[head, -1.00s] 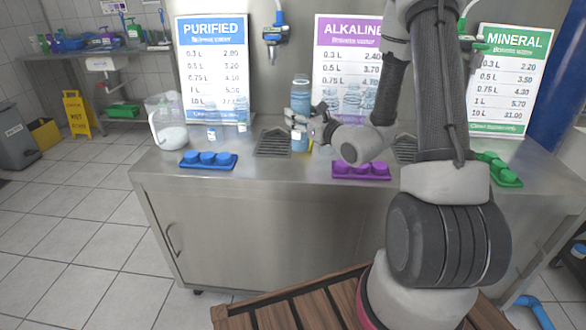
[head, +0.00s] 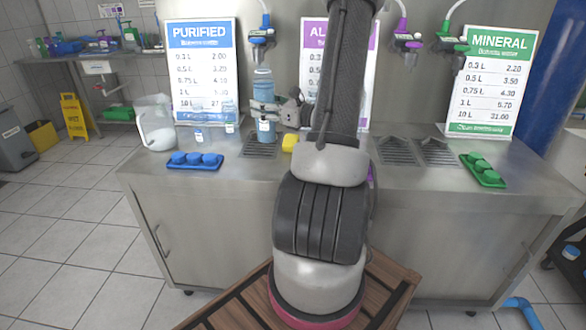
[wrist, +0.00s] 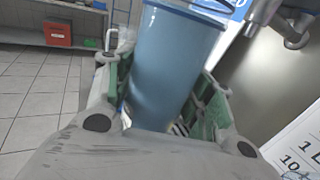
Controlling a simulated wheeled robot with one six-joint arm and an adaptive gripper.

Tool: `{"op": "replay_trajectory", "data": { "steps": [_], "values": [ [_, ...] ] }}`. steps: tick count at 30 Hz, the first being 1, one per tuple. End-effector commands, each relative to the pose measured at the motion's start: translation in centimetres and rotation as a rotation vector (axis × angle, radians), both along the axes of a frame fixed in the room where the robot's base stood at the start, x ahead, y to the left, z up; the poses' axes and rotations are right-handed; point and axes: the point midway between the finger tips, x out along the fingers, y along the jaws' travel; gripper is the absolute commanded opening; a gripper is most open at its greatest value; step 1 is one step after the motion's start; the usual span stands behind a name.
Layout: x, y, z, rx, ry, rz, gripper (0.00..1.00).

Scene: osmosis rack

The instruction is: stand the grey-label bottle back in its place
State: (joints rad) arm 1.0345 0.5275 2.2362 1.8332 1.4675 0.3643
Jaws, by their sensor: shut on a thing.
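A tall translucent blue bottle (head: 263,92) with a pale label near its base is upright in my gripper (head: 265,107), in front of the blue-headed dispenser (head: 262,38). It appears over or on the left drain grate (head: 258,152); I cannot tell whether its base touches. The label's colour is too small to confirm as grey. In the wrist view the bottle (wrist: 170,65) fills the space between the two green-padded fingers, which are shut on it. Its lower part is hidden there.
A blue cap tray (head: 195,162) is at the counter's front. A yellow block (head: 290,143) is close on the right. Price signs (head: 203,70) stand behind.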

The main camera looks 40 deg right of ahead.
Motion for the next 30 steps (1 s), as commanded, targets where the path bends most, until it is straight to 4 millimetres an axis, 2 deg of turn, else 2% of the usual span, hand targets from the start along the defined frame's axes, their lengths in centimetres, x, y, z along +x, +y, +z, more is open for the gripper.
{"op": "replay_trajectory", "data": {
  "steps": [1, 3, 6, 9, 16, 30],
  "values": [
    [-1.7, -1.9, 0.1, -0.002, -0.001, -0.014, 0.05],
    [-3.8, -3.5, 0.2, -0.001, -0.001, -0.017, 0.05],
    [-5.9, -4.9, 0.2, 0.0, -0.002, -0.019, 0.05],
    [-6.9, -5.6, -0.3, 0.002, 0.0, -0.02, 0.05],
    [-7.2, -5.7, -4.3, 0.005, -0.001, -0.018, 0.05],
    [-7.1, -5.7, -9.8, 0.001, -0.002, -0.019, 0.05]
  ]
}}
